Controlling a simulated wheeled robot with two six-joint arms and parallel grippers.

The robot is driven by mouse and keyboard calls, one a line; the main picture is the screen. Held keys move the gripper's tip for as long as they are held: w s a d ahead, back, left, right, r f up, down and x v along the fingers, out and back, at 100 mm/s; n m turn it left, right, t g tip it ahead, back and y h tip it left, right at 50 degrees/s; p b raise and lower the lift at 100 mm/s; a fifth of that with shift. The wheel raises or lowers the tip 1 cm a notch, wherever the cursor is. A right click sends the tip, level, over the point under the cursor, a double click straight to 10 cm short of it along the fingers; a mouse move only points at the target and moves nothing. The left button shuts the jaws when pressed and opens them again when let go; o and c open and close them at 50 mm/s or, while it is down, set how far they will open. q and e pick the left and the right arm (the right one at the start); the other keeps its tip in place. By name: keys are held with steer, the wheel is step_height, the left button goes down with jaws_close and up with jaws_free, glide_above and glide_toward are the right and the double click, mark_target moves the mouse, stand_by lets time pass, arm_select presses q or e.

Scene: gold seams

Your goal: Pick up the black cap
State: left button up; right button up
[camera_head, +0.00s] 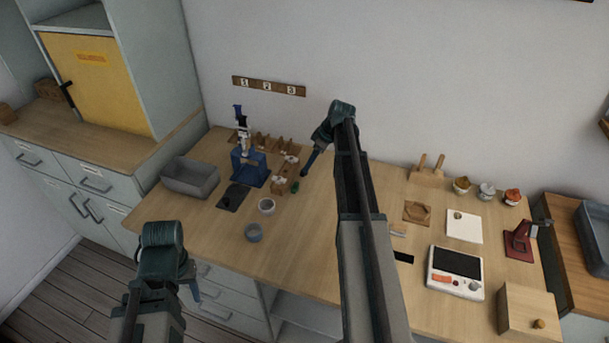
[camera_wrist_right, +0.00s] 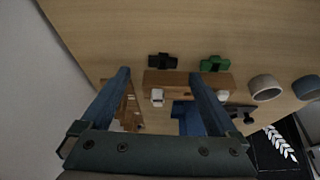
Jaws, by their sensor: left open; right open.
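The black cap (camera_wrist_right: 162,61) is a small dark piece on the wooden tabletop. It lies beside a wooden block and to the left of a similar green piece (camera_wrist_right: 215,63) in the right wrist view. I cannot make the black cap out in the head view, near my right fingers. My right gripper (camera_wrist_right: 159,74) is open and empty, its two blue fingers spread either side of the cap's line. In the head view the right gripper (camera_head: 306,172) points down over the table behind the green piece (camera_head: 295,187). My left gripper (camera_head: 193,294) is open, low at the front left.
A blue stand (camera_head: 248,167) and wooden holders (camera_head: 283,185) stand close to the right gripper. A scale (camera_head: 455,273) and wooden box (camera_head: 524,312) stand at the right.

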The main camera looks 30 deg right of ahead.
steer(key=b+x, duration=0.4)
steer(key=x, duration=0.1)
steer(key=shift+a+f+b, duration=0.15)
steer(key=shift+a+b, duration=0.05)
steer(key=shift+b, duration=0.1)
steer(key=shift+s, duration=0.1)
steer(key=shift+c, duration=0.4)
steer(key=c, duration=1.3)
steer(key=shift+r+p, duration=0.35)
steer(key=shift+r, duration=0.05)
